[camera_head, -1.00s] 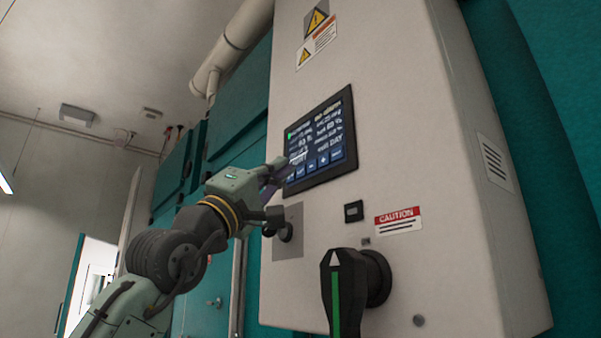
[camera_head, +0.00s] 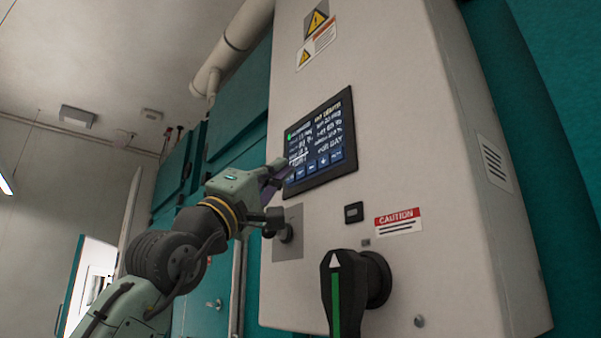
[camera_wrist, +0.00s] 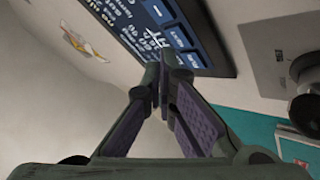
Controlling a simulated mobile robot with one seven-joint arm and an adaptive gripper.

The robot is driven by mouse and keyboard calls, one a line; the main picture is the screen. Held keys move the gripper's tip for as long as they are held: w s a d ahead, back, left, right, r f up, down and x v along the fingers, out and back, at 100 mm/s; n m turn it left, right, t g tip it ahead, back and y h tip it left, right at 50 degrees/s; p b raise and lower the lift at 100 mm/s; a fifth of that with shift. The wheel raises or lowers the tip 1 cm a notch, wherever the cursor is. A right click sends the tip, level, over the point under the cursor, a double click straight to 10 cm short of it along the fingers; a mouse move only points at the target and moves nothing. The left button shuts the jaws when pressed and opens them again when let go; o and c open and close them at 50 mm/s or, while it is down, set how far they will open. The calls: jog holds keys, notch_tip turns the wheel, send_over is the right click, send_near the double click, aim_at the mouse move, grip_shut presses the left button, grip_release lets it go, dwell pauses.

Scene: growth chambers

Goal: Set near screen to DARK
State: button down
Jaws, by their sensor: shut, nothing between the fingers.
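The near screen (camera_head: 322,142) is a dark-framed touch panel on the pale cabinet. It shows white text lines and a row of blue buttons along its lower edge. The text is too small and blurred to read. My gripper (camera_head: 279,168) is at the screen's lower left corner, fingers pointing at it. In the wrist view the shut, empty fingertips (camera_wrist: 160,72) overlap the edge of the screen (camera_wrist: 165,30), close to the blue buttons. I cannot tell whether they touch the glass.
A black rotary handle (camera_head: 342,290) with a green stripe sticks out below the screen. A knob on a grey plate (camera_head: 288,245) sits just under my gripper. A red caution label (camera_head: 398,220) and a small black display (camera_head: 354,212) are flat on the cabinet.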

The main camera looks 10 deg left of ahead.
jog(key=shift+w+d, duration=0.1)
jog(key=shift+d, duration=0.05)
jog(key=shift+w+d, duration=0.1)
jog(key=shift+w, duration=0.15)
jog(key=shift+w+d, duration=0.2)
jog(key=shift+w, duration=0.05)
dwell(0.9)
jog(key=shift+s, duration=0.1)
jog(key=shift+s+a, duration=0.4)
jog(key=shift+s, duration=0.1)
jog(key=shift+s+a+p, duration=0.25)
jog(key=shift+s+a, duration=0.55)
jog(key=shift+s, duration=0.2)
jog(key=shift+s+a+p, duration=0.25)
jog(key=shift+s+a, duration=0.5)
jog(key=shift+s, duration=0.25)
dwell(0.6)
